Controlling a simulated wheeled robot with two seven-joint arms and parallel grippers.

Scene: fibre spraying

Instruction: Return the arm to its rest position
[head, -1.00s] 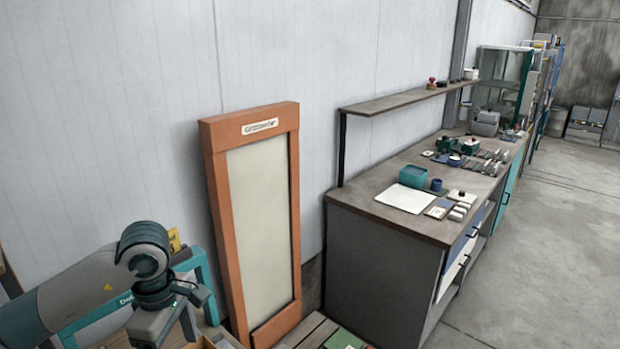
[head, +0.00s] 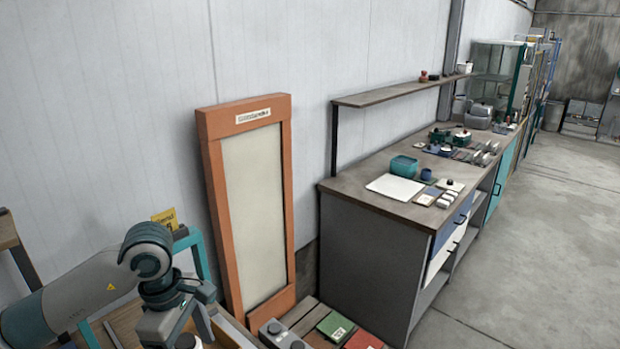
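My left arm (head: 85,295) comes in from the lower left of the head view, with its teal and grey wrist joint (head: 148,250) in front of a wooden surface. The end of this arm runs down to the bottom edge. Its gripper's fingertips cannot be made out, so I cannot tell whether it is open or shut. My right arm and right gripper are not in view.
An orange-framed panel (head: 208,180) leans against the wall. A workbench (head: 345,187) with small items and a shelf (head: 395,92) stands to its right. Green and red items (head: 335,325) lie at bottom centre. The right floor (head: 540,240) is clear.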

